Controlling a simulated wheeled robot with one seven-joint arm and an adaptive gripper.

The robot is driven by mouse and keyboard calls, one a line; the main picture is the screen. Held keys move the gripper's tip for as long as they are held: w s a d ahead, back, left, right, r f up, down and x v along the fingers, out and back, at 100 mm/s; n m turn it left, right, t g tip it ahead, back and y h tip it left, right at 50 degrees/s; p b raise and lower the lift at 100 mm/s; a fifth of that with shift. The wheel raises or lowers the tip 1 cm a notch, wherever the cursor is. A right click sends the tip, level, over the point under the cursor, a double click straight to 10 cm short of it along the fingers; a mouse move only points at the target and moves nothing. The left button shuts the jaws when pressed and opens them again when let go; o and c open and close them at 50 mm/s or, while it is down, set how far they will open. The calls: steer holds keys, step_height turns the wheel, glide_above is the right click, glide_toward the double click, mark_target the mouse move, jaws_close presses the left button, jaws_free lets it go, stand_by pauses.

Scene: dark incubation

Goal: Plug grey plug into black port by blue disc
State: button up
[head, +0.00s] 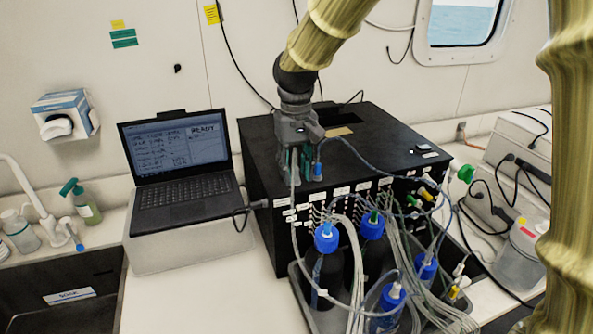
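My gripper (296,178) points down at the front top edge of the black box (355,125). Its two greenish fingers stand a little apart. A pale grey cable (297,215) runs down from between or just behind the fingers, towards the bottles. I cannot make out a grey plug at the fingertips or whether they grip it. A small blue piece (318,171) shows just right of the fingers; I cannot tell if it is the blue disc. The box's front carries white labels and rows of small ports (318,211). The black port is too small to single out.
Several blue-capped bottles (325,268) stand in a tray before the box, among many hanging tubes (405,245). Bare counter (190,300) lies between sink and tray.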

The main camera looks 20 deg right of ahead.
mark_target(296, 160)
jaws_close()
steer(key=shift+r, duration=0.15)
steer(key=shift+r+p, duration=2.9)
